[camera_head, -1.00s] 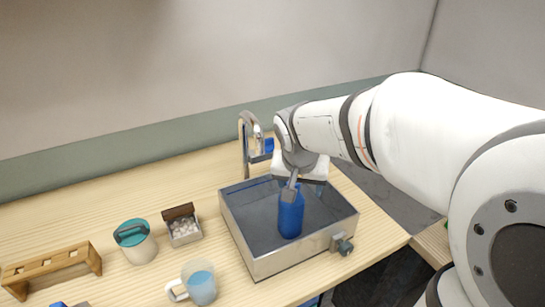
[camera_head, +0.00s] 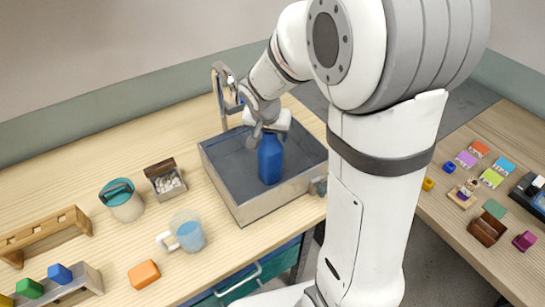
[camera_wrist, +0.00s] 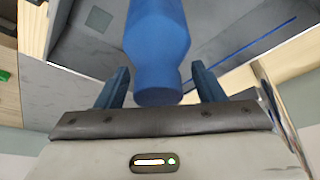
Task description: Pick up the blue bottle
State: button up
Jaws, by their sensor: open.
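The blue bottle (camera_head: 270,160) stands upright in the grey metal sink basin (camera_head: 222,172). My gripper (camera_head: 262,130) is at the bottle's top, coming from above and behind it. In the wrist view, the bottle (camera_wrist: 157,40) lies between the two blue fingers of my gripper (camera_wrist: 160,84), with a gap on each side. The jaws are open and do not visibly touch the bottle. In the head view, the fingers are hard to make out against the bottle's neck.
A faucet (camera_head: 222,95) rises behind the basin, close to my gripper. A glass mug (camera_head: 188,235), a teal-lidded canister (camera_head: 122,202) and a small box (camera_head: 165,180) stand to the left. An orange block (camera_head: 144,274) lies in front. A second table at right holds several small items.

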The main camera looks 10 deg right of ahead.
jog(key=shift+c, duration=0.2)
grip_shut()
dwell(0.5)
